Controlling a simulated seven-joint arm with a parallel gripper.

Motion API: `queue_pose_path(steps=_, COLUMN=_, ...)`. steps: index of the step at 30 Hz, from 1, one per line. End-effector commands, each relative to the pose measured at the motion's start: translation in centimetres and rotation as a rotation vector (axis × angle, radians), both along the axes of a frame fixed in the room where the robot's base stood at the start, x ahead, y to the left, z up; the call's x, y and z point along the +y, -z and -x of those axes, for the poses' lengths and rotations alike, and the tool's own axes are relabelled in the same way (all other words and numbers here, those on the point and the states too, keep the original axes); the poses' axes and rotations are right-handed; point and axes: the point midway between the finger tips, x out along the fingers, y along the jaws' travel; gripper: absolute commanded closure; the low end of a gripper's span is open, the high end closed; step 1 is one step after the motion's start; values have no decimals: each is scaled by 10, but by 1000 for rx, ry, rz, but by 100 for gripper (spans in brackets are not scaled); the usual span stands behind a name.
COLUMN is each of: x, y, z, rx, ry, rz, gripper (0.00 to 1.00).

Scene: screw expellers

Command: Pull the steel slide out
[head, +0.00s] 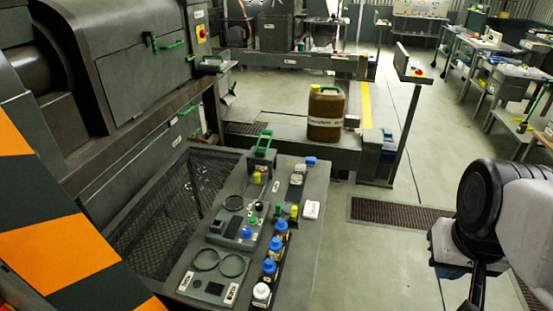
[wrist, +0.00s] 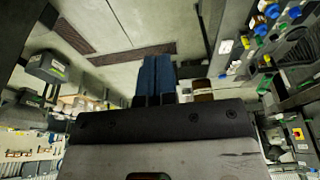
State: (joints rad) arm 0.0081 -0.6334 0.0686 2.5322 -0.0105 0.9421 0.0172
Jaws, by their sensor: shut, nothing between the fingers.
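My gripper (wrist: 156,62) shows in the wrist view, its two blue fingers side by side and shut with nothing between them. In the head view my arm is at the lower right, well apart from the bench on its left. I cannot tell for sure which part is the steel slide. A dark block with a green handle (head: 264,139) stands at the far end of the bench and may hold it. Other green handles (head: 171,43) are on the large grey machine at the upper left.
The grey bench (head: 208,255) carries several blue-capped bottles (head: 270,268), ring-shaped recesses and small parts. A brown jug (head: 325,112) stands on a low platform behind it. Open floor with a grate (head: 400,214) lies between the bench and my arm.

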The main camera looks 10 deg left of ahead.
Motion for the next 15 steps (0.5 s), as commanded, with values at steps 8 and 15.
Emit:
queue_pose_path(steps=8, x=0, y=0, z=0, rx=0, ry=0, rz=0, gripper=100)
queue_pose_path(steps=15, x=0, y=0, z=0, rx=0, ry=0, rz=0, gripper=98)
